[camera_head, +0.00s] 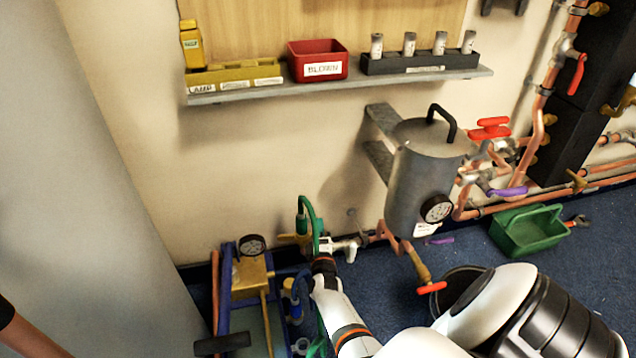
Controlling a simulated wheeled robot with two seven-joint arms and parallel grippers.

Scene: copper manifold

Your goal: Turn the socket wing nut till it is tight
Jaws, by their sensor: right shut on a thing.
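My right arm reaches in from the bottom right, and my right gripper (324,250) is at the pipe joint left of the grey tank. It is shut on what looks like the socket wing nut, which its fingers largely hide. A pale metal fitting (348,247) shows just right of the fingers, in line with the copper pipe (378,237). A green hose (309,216) loops up just left of the gripper, beside a brass piece. How tight the nut sits cannot be seen. My left gripper is not in view.
The grey tank (420,185) with a gauge hangs on the wall close right of the gripper. A blue-framed pump with a gauge (252,246) stands at the left. A red-handled valve (431,288) sits below the tank. A green crate (531,229) is on the blue floor.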

